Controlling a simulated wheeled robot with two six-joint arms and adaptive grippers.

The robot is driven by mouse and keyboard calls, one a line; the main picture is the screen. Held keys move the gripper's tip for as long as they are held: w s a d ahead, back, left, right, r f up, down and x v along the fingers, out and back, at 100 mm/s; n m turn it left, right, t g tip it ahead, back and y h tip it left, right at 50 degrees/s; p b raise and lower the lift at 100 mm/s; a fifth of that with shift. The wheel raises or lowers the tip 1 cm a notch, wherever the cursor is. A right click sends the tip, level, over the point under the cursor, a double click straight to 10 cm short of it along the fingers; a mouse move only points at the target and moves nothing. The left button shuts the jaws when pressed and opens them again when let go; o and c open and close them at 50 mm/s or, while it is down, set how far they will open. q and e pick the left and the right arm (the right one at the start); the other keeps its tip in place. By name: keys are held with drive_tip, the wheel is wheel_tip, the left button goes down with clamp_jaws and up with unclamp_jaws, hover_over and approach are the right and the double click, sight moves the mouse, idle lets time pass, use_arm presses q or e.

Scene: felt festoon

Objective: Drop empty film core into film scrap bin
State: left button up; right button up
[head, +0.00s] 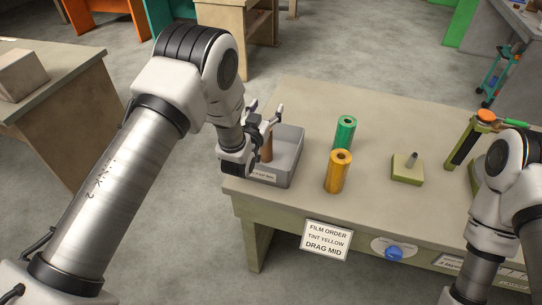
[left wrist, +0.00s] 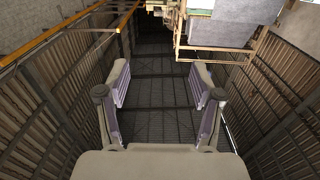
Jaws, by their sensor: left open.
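A brown cylinder, which looks like the empty film core (head: 267,149), stands roughly upright inside the grey scrap bin (head: 291,160) at the table's left end. The bin's front label is partly hidden by my left gripper. My left gripper (head: 266,112) is at the bin's left side, its fingers spread and pointing up and away. In the left wrist view the open fingers (left wrist: 161,88) have nothing between them, and neither core nor bin shows. My right arm comes in at the right edge; its gripper cannot be made out.
A green roll (head: 345,132) and a yellow roll (head: 338,172) stand right of the bin. A small olive block with a peg (head: 408,168) is farther right. An order card (head: 326,240) reads tint yellow, drag mid. The table's middle back is clear.

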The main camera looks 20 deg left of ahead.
use_arm(q)
drive_tip(key=s, duration=1.2)
drive_tip(key=shift+a, duration=0.15)
drive_tip(key=s+a+f+g+b, duration=0.1)
drive_tip(key=s+a+f+g, duration=0.1)
drive_tip(key=s+f, duration=0.35)
drive_tip(key=s+a+f+n+g+y+b, duration=0.1)
drive_tip(key=s+f+g+b, duration=0.15)
drive_tip(key=f, duration=0.65)
drive_tip(key=s+a+f+g+b, duration=0.1)
drive_tip(key=s+a+f+g, duration=0.2)
drive_tip(key=f, duration=0.4)
drive_tip(key=s+f+g, duration=0.2)
drive_tip(key=s+g, duration=0.1)
drive_tip(key=s, duration=0.4)
drive_tip(key=s+d+f+g, duration=0.1)
drive_tip(key=s+f+g, duration=0.2)
drive_tip(key=s, duration=0.5)
drive_tip(key=s+f+g, duration=0.3)
drive_tip(key=s+g, duration=0.1)
drive_tip(key=s, duration=0.3)
drive_tip(key=shift+s+d+g+h, duration=0.25)
drive_tip(key=shift+d+g+h, duration=0.05)
drive_tip(key=shift+d+g, duration=0.1)
